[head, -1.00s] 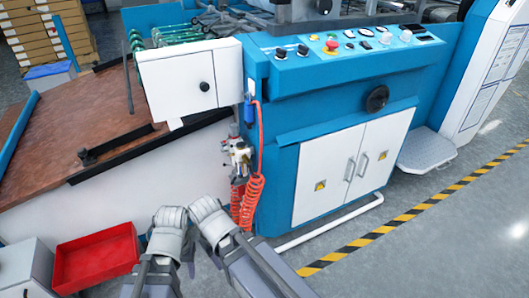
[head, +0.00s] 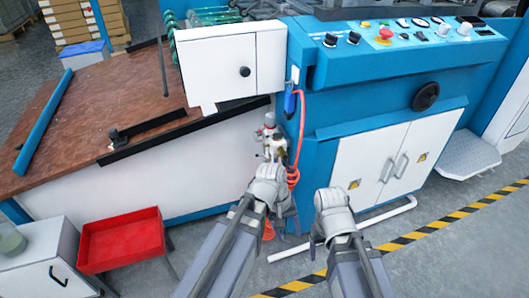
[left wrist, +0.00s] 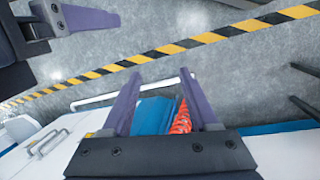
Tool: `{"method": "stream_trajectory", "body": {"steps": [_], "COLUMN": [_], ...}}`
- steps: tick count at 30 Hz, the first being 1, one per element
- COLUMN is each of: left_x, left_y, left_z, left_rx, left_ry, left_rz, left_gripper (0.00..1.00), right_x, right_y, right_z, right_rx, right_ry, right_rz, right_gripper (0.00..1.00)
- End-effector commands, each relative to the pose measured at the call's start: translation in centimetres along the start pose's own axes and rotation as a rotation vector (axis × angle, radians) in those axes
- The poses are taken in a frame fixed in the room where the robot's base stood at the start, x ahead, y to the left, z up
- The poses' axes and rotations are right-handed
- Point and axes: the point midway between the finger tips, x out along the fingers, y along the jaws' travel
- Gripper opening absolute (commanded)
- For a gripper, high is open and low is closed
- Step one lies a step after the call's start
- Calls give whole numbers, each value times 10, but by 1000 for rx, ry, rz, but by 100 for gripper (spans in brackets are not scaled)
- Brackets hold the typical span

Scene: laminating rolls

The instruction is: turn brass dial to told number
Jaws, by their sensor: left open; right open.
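A small air fitting (head: 272,140) with white and brass-coloured parts hangs on the blue machine's left end in the head view. It is too small to make out a dial or any number. My left gripper (head: 270,172) is just below and in front of it and hides its lower part. In the left wrist view my left gripper (left wrist: 160,76) has its purple fingers apart, with nothing held. A red coiled hose (left wrist: 181,118) shows beyond the gap. My right gripper (head: 330,200) is to the right, before the machine, open; one finger shows at the left wrist view's top left.
The blue machine (head: 390,100) has a control panel (head: 400,36) and white cupboard doors (head: 372,165). A red tray (head: 122,240) stands at lower left. A white floor pipe (head: 290,254) runs along the machine's foot. Striped floor tape (head: 410,235) crosses clear floor.

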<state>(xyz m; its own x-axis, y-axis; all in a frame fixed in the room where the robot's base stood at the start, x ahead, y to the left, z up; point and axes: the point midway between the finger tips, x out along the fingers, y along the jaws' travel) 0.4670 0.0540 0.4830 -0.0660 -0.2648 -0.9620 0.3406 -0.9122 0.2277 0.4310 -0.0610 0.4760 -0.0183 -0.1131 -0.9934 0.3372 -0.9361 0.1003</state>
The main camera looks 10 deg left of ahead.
Motion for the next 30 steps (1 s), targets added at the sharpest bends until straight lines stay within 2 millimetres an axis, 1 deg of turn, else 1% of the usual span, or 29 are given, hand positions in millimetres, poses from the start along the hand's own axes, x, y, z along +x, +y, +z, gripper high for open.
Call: {"method": "stream_trajectory", "body": {"steps": [1,2,3,5,6,8,9,11,12,15,18,21,25,30], "left_x": [6,4,-1,-12,-22,-40,-53,-73,-87,-118,-147,-170,-186,-190], "left_y": [-1,0,1,1,-2,-8,-14,-24,-32,-53,-74,-92,-105,-106], "left_z": [-23,-32,-45,-66,-81,-103,-116,-134,-144,-166,-182,-191,-196,-196], "left_rx": [-191,-310,-466,-692,-840,-1047,-1170,-1323,-1408,-1581,-1698,-1766,-1804,-1813], "left_ry": [-28,-54,-94,-169,-229,-332,-407,-521,-597,-788,-971,-1119,-1230,-1259], "left_rz": [105,171,258,385,470,592,666,761,817,932,1018,1071,1100,1104], "left_gripper": [60,60,60,60,60,60,60,60,60,60,60,60,60,60], "right_x": [17,22,28,37,42,51,56,62,65,72,78,82,83,83], "right_y": [-2,-2,-3,-4,-4,-5,-6,-6,-7,-8,-8,-9,-9,-9], "right_z": [-1,-1,-2,-2,-3,-3,-3,-4,-4,-4,-5,-5,-5,-5], "right_rx": [1,2,2,4,5,6,7,7,8,9,10,11,11,11], "right_ry": [0,0,1,1,1,1,1,2,2,2,2,2,2,2], "right_rz": [0,0,-1,-1,-1,-1,-1,-1,-1,-2,-2,-2,-2,-2], "right_gripper": [77,77,77,77,77,77,77,77,77,77,77,77,77,77]}}
